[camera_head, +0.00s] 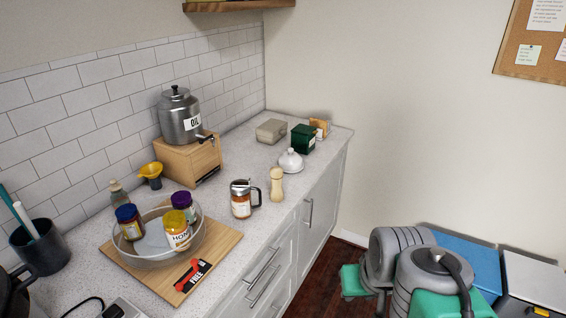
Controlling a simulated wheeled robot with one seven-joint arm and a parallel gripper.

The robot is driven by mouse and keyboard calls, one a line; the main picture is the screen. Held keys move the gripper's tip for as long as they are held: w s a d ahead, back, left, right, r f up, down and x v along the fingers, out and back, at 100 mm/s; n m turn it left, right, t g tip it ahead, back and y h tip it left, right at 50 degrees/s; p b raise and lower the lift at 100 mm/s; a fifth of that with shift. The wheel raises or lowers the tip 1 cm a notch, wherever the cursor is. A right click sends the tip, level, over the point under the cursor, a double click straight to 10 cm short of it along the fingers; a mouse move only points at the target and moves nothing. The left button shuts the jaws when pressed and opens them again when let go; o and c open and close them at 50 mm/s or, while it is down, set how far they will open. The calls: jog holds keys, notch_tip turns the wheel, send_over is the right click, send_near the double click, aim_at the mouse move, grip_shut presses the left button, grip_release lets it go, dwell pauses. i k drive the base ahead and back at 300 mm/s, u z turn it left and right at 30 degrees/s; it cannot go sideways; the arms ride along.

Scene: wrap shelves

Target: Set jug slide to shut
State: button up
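The jug (241,198) stands upright on the worktop, right of the wooden board. It has a clear body with reddish-brown contents and a pale label, a metal top and a dark handle on its right. Its slide is too small to tell whether it is open or shut. My gripper is not in view.
A peppermill-like wooden piece (276,185) stands close right of the jug. The wooden board (222,245) holds a clear bowl (158,258) of jars. Behind are a steel oil dispenser (180,118) and yellow funnel (151,171). Worktop in front of the jug is clear.

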aim_at(235, 183)
jog(key=u, duration=0.2)
jog(key=i, duration=1)
jog(key=u, duration=0.7)
